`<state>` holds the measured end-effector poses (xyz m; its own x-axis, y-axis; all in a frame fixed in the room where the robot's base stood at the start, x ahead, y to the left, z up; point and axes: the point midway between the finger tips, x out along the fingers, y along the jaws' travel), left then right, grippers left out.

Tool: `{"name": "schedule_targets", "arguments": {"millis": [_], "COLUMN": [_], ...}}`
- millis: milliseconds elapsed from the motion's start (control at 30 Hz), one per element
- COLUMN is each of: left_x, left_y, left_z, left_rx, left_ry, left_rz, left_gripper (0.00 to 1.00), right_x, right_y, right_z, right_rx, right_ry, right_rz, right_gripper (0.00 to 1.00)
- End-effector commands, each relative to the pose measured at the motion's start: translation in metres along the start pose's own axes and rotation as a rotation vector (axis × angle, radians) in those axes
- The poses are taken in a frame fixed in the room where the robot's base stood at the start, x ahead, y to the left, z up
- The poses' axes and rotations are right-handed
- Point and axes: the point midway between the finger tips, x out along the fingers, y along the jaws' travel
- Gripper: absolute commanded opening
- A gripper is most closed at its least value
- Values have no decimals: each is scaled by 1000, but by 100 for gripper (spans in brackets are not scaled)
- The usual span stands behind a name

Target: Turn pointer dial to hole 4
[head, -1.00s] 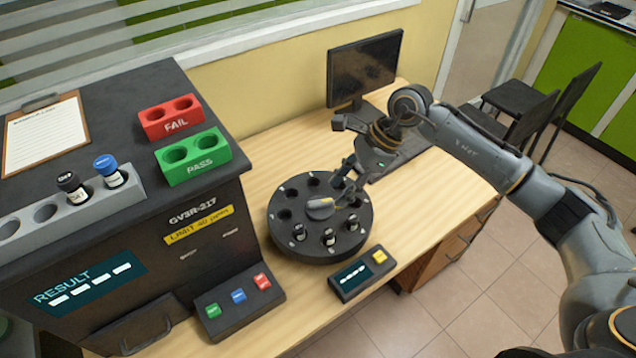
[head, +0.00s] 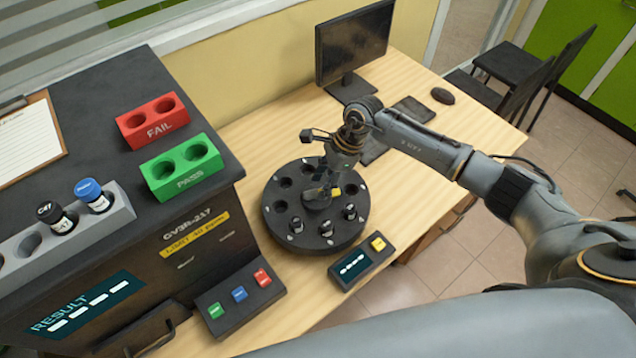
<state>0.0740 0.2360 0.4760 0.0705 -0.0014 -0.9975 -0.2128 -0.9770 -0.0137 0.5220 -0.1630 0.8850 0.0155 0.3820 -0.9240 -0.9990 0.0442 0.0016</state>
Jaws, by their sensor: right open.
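The pointer dial is a round black carousel (head: 314,244) with a ring of holes, on the wooden desk. A grey pointer with a yellow mark (head: 336,191) sits at its centre, partly hidden by my gripper. Hole numbers are not readable. My right gripper (head: 322,190) points down over the centre, open, with its fingers at the pointer. I cannot tell whether they touch it. My left gripper is out of view.
A small display box (head: 362,262) with a yellow button stands in front of the carousel. The black analyser (head: 195,225) is at left, with red FAIL (head: 152,121) and green PASS (head: 180,168) blocks and a grey rack (head: 95,228) on top. A monitor (head: 354,42) stands behind.

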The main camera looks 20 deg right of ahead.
Motion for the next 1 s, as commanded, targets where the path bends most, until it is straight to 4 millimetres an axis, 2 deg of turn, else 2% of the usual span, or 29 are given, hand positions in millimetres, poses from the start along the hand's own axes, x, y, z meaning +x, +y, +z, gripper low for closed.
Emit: {"name": "schedule_targets", "arguments": {"millis": [100,200,533,567,700,767,1000], "left_x": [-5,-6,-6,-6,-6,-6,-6], "left_y": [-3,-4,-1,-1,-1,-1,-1], "left_z": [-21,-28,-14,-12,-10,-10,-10], "left_rx": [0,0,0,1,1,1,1], "left_ry": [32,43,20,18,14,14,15], "left_rz": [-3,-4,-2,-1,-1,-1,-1], "left_gripper": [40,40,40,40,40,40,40], "right_x": [15,22,26,26,26,26,26], "right_y": [0,0,0,0,0,0,0], "right_z": [1,0,0,0,0,0,0], "right_rx": [1,0,-1,-1,0,0,6], "right_ry": [-1,-1,0,0,0,0,0], "right_rz": [1,1,0,0,0,0,-2], "right_gripper": [43,43,43,39,11,0,0]}}
